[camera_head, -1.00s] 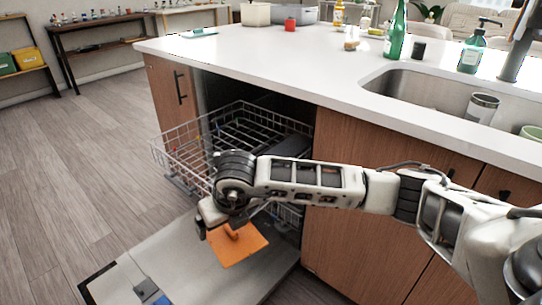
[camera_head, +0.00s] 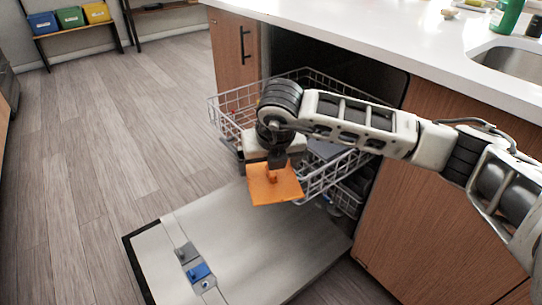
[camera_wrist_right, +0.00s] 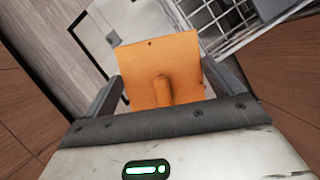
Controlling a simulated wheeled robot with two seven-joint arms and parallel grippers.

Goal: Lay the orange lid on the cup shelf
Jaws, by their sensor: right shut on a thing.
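The orange lid (camera_head: 274,186) is a flat square with a knob on one face. My right gripper (camera_head: 277,160) is shut on the knob and holds the lid in front of the upper rack (camera_head: 226,107), above the open dishwasher door. The right wrist view also shows the lid (camera_wrist_right: 158,62) between the two fingers (camera_wrist_right: 161,90). A dark grey panel (camera_head: 327,150) shows at the right side of the rack, partly behind my arm; I cannot tell whether it is the cup shelf. My left gripper is out of view.
The dishwasher door (camera_head: 245,240) lies folded down, with a blue-and-grey dispenser (camera_head: 196,265) on it. The white countertop (camera_head: 400,45) overhangs the rack at the right. The wooden floor (camera_head: 90,190) at left is clear. Coloured bins (camera_head: 70,17) stand far back.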

